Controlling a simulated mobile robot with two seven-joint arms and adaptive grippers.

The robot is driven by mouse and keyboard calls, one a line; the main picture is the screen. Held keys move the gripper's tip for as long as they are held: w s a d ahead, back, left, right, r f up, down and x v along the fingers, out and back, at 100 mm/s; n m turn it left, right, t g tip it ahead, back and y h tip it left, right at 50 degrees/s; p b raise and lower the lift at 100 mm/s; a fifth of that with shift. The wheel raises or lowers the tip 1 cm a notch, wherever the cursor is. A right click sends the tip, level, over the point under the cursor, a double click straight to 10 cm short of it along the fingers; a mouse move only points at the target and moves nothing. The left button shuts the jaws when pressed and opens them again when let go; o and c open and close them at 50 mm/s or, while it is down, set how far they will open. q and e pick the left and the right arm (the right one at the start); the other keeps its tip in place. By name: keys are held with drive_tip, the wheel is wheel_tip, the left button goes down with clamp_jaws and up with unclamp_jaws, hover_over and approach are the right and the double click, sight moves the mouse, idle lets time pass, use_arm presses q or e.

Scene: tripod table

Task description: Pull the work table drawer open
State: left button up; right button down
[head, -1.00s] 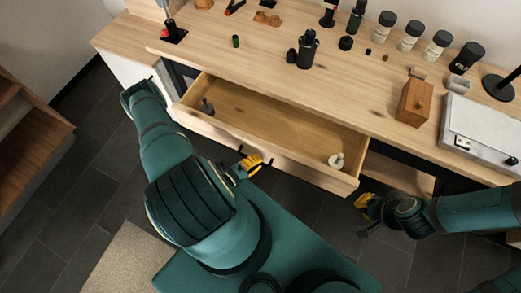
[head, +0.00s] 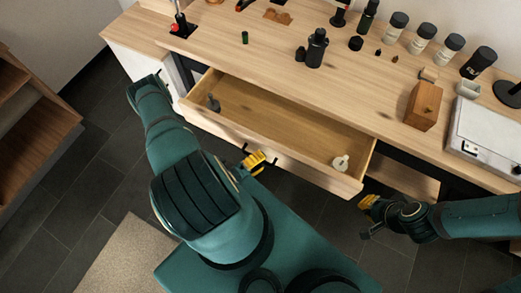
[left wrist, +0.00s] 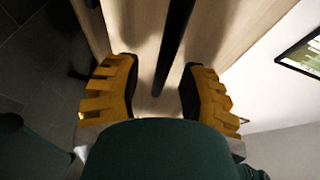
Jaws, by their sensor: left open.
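The work table drawer (head: 270,122) is pulled out from under the light wood table top (head: 290,60), and its inside shows. My left gripper (head: 254,161) is at the middle of the drawer front, at the dark bar handle (left wrist: 173,45). In the left wrist view, the handle runs between the two yellow fingers of the left gripper (left wrist: 160,92), with gaps on both sides. That gripper is open. My right gripper (head: 370,212) is off the drawer's right front corner, apart from it; its finger opening is not clear.
In the drawer are a small dark item (head: 213,103) and a pale item (head: 341,163). On the table stand a black bottle (head: 317,48), a wooden box (head: 423,106) and several jars. A wooden shelf (head: 30,125) is at left. Dark floor lies in front.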

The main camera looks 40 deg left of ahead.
use_arm(q)
drive_tip(key=v, duration=1.1)
drive_tip(key=shift+s, duration=0.2)
drive_tip(key=shift+a, duration=0.1)
